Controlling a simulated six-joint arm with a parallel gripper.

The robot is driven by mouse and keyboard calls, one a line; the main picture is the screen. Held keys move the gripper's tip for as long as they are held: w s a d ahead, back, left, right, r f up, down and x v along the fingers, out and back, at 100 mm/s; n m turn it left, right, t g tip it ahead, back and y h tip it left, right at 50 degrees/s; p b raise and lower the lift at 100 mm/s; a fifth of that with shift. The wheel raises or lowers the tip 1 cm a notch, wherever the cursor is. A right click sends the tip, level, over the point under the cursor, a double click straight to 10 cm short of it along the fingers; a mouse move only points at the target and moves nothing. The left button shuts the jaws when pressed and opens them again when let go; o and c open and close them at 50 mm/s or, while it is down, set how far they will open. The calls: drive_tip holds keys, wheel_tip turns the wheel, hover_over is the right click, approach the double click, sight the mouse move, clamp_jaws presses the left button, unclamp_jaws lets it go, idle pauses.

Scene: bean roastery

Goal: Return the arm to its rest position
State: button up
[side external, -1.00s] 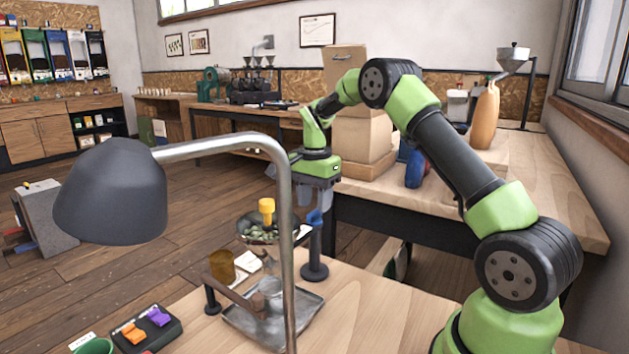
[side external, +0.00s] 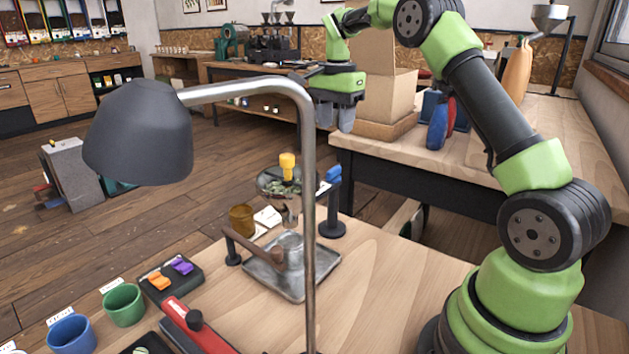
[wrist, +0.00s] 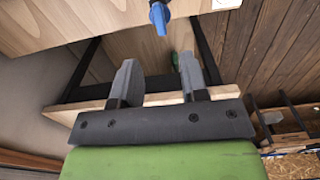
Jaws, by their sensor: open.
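My gripper (side external: 338,114) is at the end of my green and black arm, raised in the air above the gap between the front table and the back table. In the wrist view my gripper (wrist: 158,80) shows its two grey fingers apart, with nothing between them. The fingers point down past the edge of a wooden table. A blue-topped post (side external: 333,205) stands on the front table below my gripper, and its blue top also shows in the wrist view (wrist: 159,15).
A lamp (side external: 140,135) with a curved metal pole stands in front. The front table holds a metal tray (side external: 318,275), an amber cup (side external: 241,219), a green cup (side external: 123,304) and a blue cup (side external: 71,335). Cardboard boxes (side external: 390,90) stand on the back table right of my gripper.

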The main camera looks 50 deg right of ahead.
drive_tip(key=s+a+r+n+t, duration=0.3)
drive_tip(key=s+a+r+n, duration=0.5)
drive_tip(key=a, duration=0.4)
drive_tip(key=s+a+f+n+t+y, duration=0.1)
drive_tip(key=s+a+n+t, duration=0.3)
drive_tip(key=s, duration=0.9)
drive_tip(key=a+n+y, duration=0.1)
drive_tip(key=a+n, duration=0.1)
drive_tip(key=a, duration=0.2)
drive_tip(key=shift+s+a, duration=0.15)
drive_tip(key=shift+s, duration=0.2)
